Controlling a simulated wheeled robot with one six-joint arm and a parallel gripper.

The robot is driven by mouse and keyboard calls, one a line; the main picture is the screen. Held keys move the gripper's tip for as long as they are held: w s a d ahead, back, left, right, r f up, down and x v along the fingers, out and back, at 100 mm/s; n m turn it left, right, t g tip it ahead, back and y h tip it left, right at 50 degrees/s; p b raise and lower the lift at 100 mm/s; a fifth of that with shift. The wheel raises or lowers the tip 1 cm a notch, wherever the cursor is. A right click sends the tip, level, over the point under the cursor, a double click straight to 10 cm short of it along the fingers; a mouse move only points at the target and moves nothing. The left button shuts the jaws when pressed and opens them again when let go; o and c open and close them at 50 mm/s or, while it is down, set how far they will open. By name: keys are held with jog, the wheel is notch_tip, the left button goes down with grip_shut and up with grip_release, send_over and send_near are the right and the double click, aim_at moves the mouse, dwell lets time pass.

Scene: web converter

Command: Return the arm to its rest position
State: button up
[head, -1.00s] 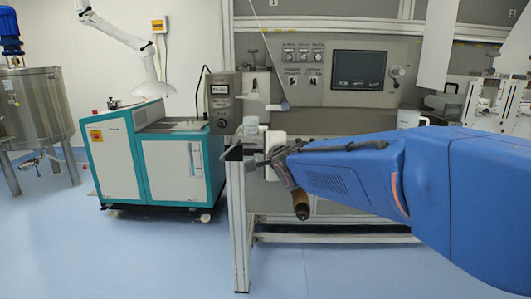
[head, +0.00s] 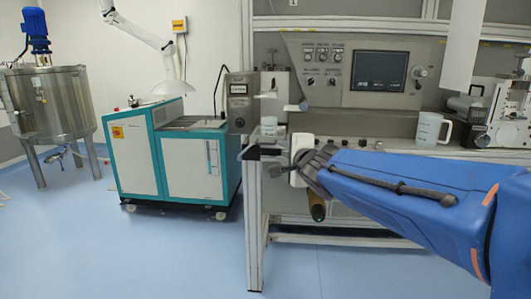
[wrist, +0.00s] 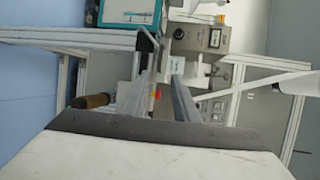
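My blue arm (head: 400,190) reaches in from the right in the head view, its end in front of the grey machine. My gripper (head: 252,145) is at the arm's left end, with one dark finger and a paler one. In the wrist view my gripper (wrist: 164,85) shows two long fingers with a gap between them. I see nothing held in that gap.
The machine's frame post (head: 253,225) stands close below my gripper. A brown-handled roller (head: 318,212) hangs under the arm's end. A teal-white cabinet (head: 170,150) is at left; open floor lies in front.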

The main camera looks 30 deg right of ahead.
jog(key=s+a+f+n+g+y, duration=0.1)
jog(key=s+a+f+n+g, duration=0.4)
jog(key=s+f+n, duration=0.5)
jog(key=s+a+f+n+g+y, duration=0.2)
jog(key=s+a+f+n+g, duration=0.4)
jog(key=s+f+n, duration=0.5)
jog(key=s, duration=0.3)
jog(key=shift+a, duration=0.2)
